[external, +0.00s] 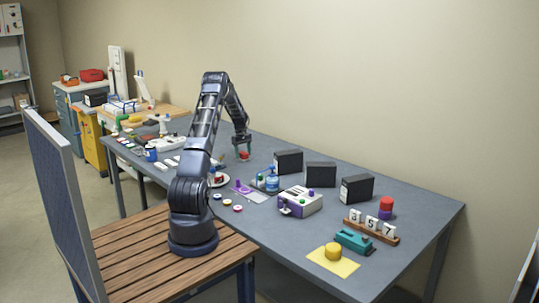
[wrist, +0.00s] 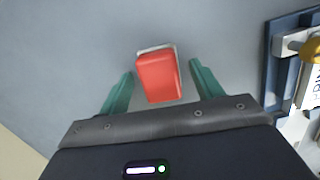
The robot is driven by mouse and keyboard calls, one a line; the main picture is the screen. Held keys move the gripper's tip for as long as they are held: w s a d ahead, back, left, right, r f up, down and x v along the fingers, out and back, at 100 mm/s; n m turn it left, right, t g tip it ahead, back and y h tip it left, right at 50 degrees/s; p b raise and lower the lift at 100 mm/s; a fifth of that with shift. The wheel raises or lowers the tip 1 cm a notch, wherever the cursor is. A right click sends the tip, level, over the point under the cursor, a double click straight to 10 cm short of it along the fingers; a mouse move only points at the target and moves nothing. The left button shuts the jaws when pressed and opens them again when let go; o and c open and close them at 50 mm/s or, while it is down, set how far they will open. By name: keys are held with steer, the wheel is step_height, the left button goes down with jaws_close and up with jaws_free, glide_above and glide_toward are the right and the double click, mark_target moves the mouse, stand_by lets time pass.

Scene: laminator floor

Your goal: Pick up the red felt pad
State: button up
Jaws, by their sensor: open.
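The red felt pad (wrist: 159,78) shows in the wrist view as a red block with a pale edge along its far side. It lies between the two green fingers of my gripper (wrist: 161,90), with a gap on each side. The fingers are open and do not touch it. In the external view the red pad (external: 244,155) is a small red spot on the grey table, just below my gripper (external: 242,146). How far the fingertips stand above the table is hard to tell.
A dark blue frame with a pale part (wrist: 288,50) stands to the right in the wrist view. On the grey table (external: 330,205), a black box (external: 288,162) stands to the right of the pad. Bare table surrounds the pad closely.

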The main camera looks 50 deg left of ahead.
steer(key=shift+f, duration=0.3)
steer(key=c, duration=1.1)
steer(key=shift+o, duration=0.2)
